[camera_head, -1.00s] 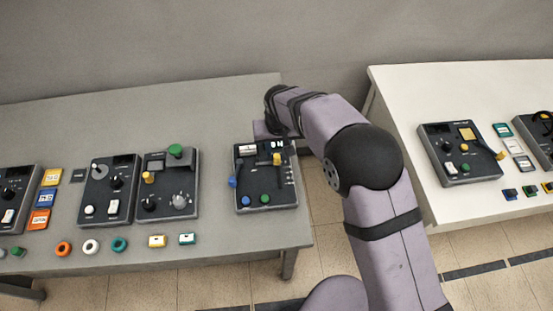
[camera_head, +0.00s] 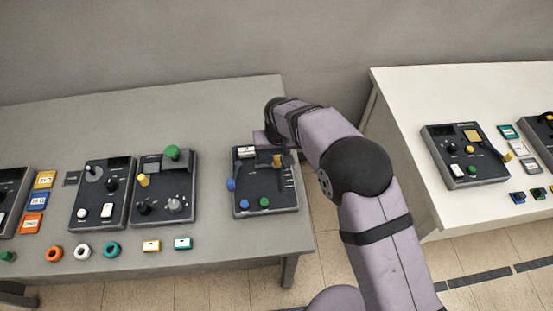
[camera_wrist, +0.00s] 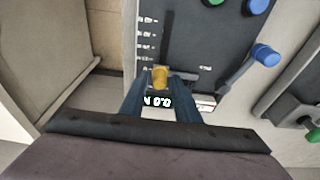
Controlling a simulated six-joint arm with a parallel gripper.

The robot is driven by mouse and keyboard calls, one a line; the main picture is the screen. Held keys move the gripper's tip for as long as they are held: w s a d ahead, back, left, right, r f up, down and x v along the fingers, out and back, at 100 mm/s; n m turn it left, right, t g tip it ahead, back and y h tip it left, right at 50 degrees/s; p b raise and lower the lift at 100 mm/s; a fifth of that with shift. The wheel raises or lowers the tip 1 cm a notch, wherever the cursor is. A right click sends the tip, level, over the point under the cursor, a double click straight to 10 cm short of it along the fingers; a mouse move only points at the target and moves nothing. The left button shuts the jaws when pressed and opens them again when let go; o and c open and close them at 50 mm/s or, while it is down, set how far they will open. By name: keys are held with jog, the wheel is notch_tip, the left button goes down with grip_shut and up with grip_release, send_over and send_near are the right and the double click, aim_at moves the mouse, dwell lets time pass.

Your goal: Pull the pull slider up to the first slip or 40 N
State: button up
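The pull slider's yellow knob (camera_wrist: 160,77) stands at the lower end of a dark slot in the wrist view, beside a printed scale. In the head view the knob (camera_head: 277,160) is at the upper part of the dark panel (camera_head: 262,186). My gripper (camera_wrist: 161,84) has one finger on each side of the knob, with the fingertips close to it. I cannot tell whether the fingers touch it. A small display (camera_wrist: 157,101) between the fingers shows upside down and reads 0.0 N.
The panel also carries a blue lever (camera_wrist: 262,57) and green and blue knobs. It sits near the right end of the grey table (camera_head: 215,240). Other panels stand to its left. A white table (camera_head: 440,85) is on the right, past a gap.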

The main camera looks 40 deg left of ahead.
aim_at(278, 173)
jog(key=c, duration=0.6)
jog(key=shift+o, duration=0.2)
jog(key=shift+s+d, duration=0.5)
jog(key=shift+s, duration=0.05)
jog(key=shift+s+d, duration=0.2)
dwell(0.7)
jog(key=o, duration=0.8)
jog(key=shift+r, duration=0.1)
jog(key=shift+r+p, duration=2.45)
jog(key=shift+r, duration=0.95)
